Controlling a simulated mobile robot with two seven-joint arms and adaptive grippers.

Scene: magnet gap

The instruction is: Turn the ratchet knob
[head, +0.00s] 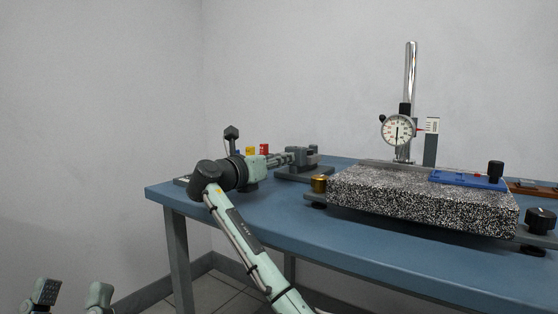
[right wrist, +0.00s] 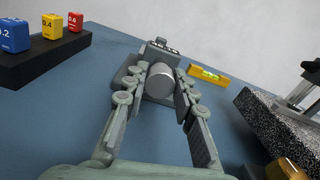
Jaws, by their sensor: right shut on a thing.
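The ratchet knob (right wrist: 160,80) is a smooth silver-grey cylinder, seen end-on in the right wrist view. It sits on a dark grey device (right wrist: 158,50), which also shows in the head view (head: 306,160) toward the back of the blue table. My right gripper (right wrist: 161,76) is shut on the knob, with one finger on each side of it. In the head view, my right gripper (head: 291,157) reaches the device from the left, and the knob is hidden there. My left gripper (head: 72,296) is low at the bottom left, away from the table, with its fingers wide apart and empty.
Blue, yellow and red blocks (right wrist: 50,25) stand on a dark stand left of the device. A yellow level (right wrist: 208,73) lies behind right. A speckled granite slab (head: 420,205) with a dial gauge (head: 397,130) and brass knob (head: 319,184) stands to the right.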

